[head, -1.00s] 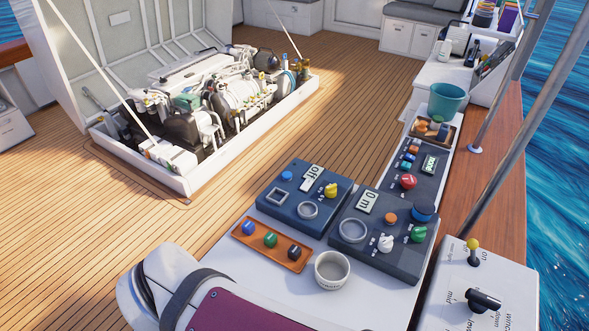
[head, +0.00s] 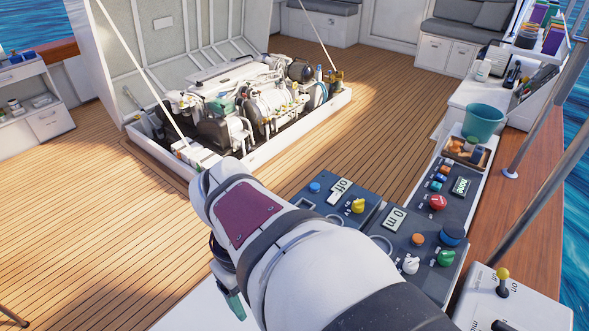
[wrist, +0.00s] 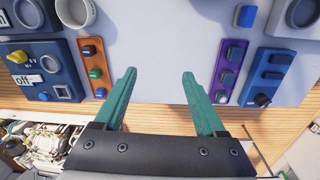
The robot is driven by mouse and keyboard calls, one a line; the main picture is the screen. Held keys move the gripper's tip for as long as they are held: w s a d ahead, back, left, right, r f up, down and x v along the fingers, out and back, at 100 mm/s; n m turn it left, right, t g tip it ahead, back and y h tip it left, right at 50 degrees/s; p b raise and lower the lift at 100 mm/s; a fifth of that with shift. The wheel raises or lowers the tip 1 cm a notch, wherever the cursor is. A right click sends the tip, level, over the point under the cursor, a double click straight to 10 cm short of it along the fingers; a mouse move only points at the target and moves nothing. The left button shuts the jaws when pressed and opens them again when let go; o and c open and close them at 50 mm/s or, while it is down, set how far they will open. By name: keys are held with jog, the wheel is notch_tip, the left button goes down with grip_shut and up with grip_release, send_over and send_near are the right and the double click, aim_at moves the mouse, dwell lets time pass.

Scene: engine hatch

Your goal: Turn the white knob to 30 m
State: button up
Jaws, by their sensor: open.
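The white knob (head: 411,265) is on the dark blue panel (head: 428,285) at lower right in the head view, beside a green knob (head: 446,258). The display (head: 392,219) on that panel reads 0 m. I cannot make out the white knob in the wrist view. My gripper (wrist: 159,76) has two teal fingers spread apart with nothing between them, above the white counter. In the head view only a bit of teal finger shows below my arm, well left of the knob.
In the wrist view an orange tray (wrist: 86,40) of coloured blocks, a white cup (wrist: 76,15) and a panel with a yellow knob (wrist: 17,57) are at left. A purple strip (wrist: 220,90) and a blue panel (wrist: 255,98) are at right. Bare counter lies between.

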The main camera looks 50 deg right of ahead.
jog(key=d+n+h, duration=0.1)
jog(key=d+n, duration=0.2)
jog(key=d, duration=0.8)
jog(key=n+g+h, duration=0.2)
jog(key=n+g, duration=0.1)
jog(key=n, duration=0.4)
send_near(411, 261)
jog(key=x, duration=1)
jog(key=shift+c, duration=0.3)
jog(key=shift+r, duration=0.1)
grip_shut()
